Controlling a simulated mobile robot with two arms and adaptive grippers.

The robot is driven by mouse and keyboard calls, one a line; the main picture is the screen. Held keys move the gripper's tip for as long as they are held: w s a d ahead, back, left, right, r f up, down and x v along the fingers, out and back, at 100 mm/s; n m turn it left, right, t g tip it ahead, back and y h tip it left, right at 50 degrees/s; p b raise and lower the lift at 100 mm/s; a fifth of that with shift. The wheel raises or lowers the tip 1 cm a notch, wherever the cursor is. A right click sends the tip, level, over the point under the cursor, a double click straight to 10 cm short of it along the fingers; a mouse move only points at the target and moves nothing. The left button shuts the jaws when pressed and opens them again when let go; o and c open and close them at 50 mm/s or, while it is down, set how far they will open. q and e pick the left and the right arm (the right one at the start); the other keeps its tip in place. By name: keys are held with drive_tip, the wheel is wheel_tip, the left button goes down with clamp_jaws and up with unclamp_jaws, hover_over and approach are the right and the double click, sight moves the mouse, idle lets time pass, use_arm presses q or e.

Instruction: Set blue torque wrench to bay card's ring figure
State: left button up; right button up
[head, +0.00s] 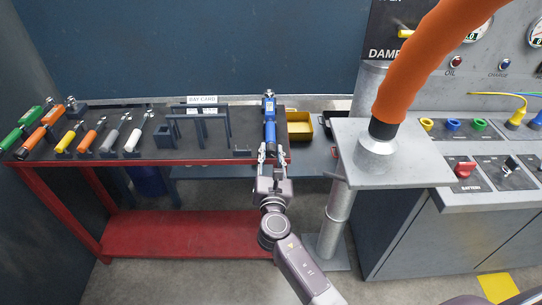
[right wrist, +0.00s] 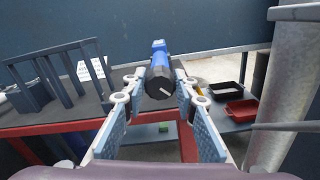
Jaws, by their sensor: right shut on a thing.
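The blue torque wrench (head: 270,122) lies at the right end of the dark bench top, its handle end toward me. In the right wrist view its dark round end (right wrist: 158,84) with a pale pin faces the camera, and the blue body (right wrist: 159,48) is behind. My right gripper (head: 268,153) is shut on the wrench's near handle end at the bench's front edge. The bay card (head: 202,101) stands at the bench's back; its figures are too small to read. My left gripper is not in view.
A dark rack (head: 203,128) stands left of the wrench. Several coloured wrenches lie further left, an orange one (head: 44,130) among them. A yellow bin (head: 299,126) and a grey post (head: 339,207) are to the right. A red shelf (head: 185,235) is below.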

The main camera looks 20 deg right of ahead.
drive_tip(key=m+b, duration=0.1)
drive_tip(key=m, duration=0.2)
drive_tip(key=m+b, duration=0.2)
drive_tip(key=shift+f+m, duration=0.2)
drive_tip(key=shift+m, duration=0.2)
drive_tip(key=m+b, duration=0.3)
drive_tip(key=m, duration=0.2)
drive_tip(key=shift+d+m, duration=0.1)
drive_tip(key=shift+m, duration=0.2)
drive_tip(key=shift+r, duration=0.1)
drive_tip(key=o, duration=1.2)
drive_tip(key=shift+c, duration=0.2)
drive_tip(key=shift+s, duration=0.15)
drive_tip(key=v, duration=1.2)
